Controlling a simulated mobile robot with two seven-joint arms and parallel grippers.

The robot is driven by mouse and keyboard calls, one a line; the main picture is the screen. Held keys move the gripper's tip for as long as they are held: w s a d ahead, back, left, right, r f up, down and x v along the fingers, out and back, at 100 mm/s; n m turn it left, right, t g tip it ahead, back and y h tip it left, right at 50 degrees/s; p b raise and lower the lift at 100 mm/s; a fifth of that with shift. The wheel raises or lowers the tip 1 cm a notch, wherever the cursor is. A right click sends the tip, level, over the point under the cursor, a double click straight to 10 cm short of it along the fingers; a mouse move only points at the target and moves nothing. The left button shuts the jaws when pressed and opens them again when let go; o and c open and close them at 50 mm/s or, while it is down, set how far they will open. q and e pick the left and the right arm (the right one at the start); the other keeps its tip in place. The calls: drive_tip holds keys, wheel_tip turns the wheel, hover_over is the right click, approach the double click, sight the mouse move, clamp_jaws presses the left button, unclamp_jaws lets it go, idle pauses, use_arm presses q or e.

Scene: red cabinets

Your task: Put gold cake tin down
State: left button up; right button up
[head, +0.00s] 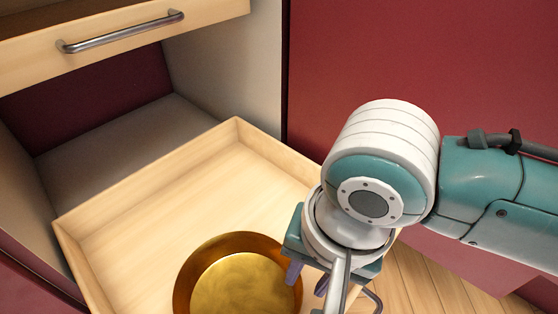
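The gold cake tin (238,278) is round and shiny. It shows inside the outline of an open wooden drawer (160,175), near the drawer's front, and is cut off by the lower picture edge. I cannot tell whether it rests on the drawer floor or is held just above it. My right gripper (307,280) points down at the tin's right rim, with one purple finger overlapping the rim and the other just right of it. My wrist hides part of the fingers, so whether they are closed on the rim is unclear. My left gripper is out of view.
A higher wooden drawer with a metal handle (122,32) juts out at the upper left. A red cabinet panel (400,60) stands behind my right arm. The lower drawer's floor is bare behind the tin. Wooden flooring (415,285) shows at the lower right.

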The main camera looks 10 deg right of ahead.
drive_tip(key=s+r+n+t+y+p, duration=0.1)
drive_tip(key=s+r+n+y+p, duration=0.15)
drive_tip(key=s+r+n, duration=0.45)
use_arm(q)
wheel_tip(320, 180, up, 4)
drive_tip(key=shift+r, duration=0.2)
use_arm(e)
drive_tip(key=s+d+r+h, duration=0.1)
drive_tip(key=d+r, duration=0.1)
drive_tip(key=d, duration=0.3)
drive_tip(key=s+d+r+n+t+h, duration=0.1)
drive_tip(key=s+d+r+h, duration=0.1)
drive_tip(key=d, duration=0.4)
drive_tip(key=shift+s+r, duration=0.2)
drive_tip(key=shift+r, duration=0.3)
drive_tip(key=shift+h, duration=0.25)
